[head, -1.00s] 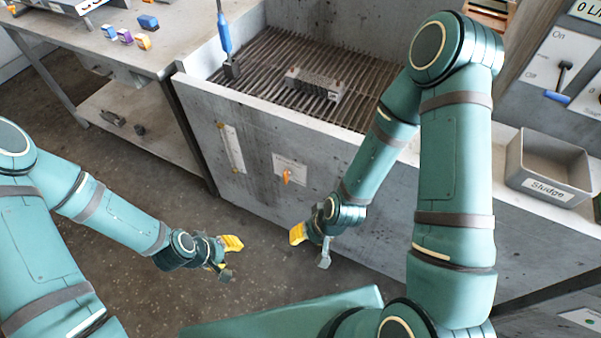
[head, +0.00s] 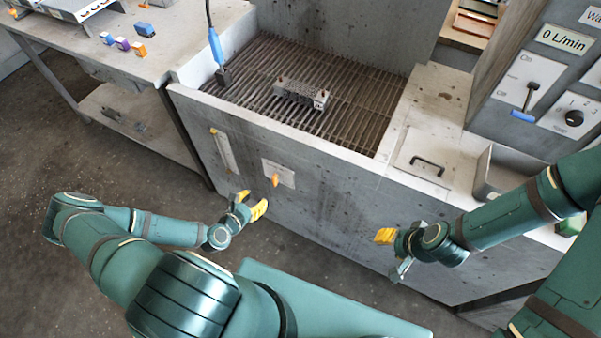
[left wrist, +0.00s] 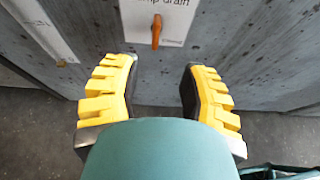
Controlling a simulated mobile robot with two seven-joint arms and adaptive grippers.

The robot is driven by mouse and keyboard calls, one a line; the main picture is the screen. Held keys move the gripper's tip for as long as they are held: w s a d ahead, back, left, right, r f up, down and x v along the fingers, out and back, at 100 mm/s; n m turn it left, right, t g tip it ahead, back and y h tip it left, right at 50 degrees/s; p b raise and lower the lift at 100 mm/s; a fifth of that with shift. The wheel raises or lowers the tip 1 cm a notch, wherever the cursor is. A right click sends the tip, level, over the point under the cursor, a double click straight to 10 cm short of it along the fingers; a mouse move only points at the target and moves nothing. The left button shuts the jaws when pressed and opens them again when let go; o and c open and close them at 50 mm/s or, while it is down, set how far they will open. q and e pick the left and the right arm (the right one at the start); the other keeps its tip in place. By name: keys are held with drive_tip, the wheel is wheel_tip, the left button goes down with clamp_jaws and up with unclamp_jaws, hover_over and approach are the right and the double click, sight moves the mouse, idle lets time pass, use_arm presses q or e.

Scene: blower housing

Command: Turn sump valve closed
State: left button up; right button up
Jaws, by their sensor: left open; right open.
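The sump valve is a small orange handle (head: 275,181) on a white label plate (head: 284,173) on the front wall of the grey basin. In the left wrist view the orange handle (left wrist: 156,31) points roughly up and down, beneath the partly visible word "drain". My left gripper (head: 252,203) is open and empty, just to the left of and below the handle in the head view. In the left wrist view its yellow fingers (left wrist: 158,90) stand apart with the handle beyond the gap, not touching it. My right gripper (head: 390,252) is open and empty in front of the basin wall, further right.
The basin has a slatted grate (head: 345,100) with a metal block (head: 301,94) on it and a blue-handled tool (head: 216,48) at its left. A level gauge (head: 223,152) is left of the valve. A control panel (head: 530,85) stands at right. The left workbench (head: 175,40) holds small coloured blocks.

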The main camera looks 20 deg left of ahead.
sight(274, 178)
use_arm(q)
drive_tip(key=shift+n, duration=0.4)
drive_tip(key=x, duration=1.3)
drive_tip(key=shift+w+a+f, duration=0.1)
drive_tip(key=shift+w+a, duration=0.1)
drive_tip(key=shift+w, duration=0.25)
drive_tip(key=shift+c, duration=0.4)
clamp_jaws()
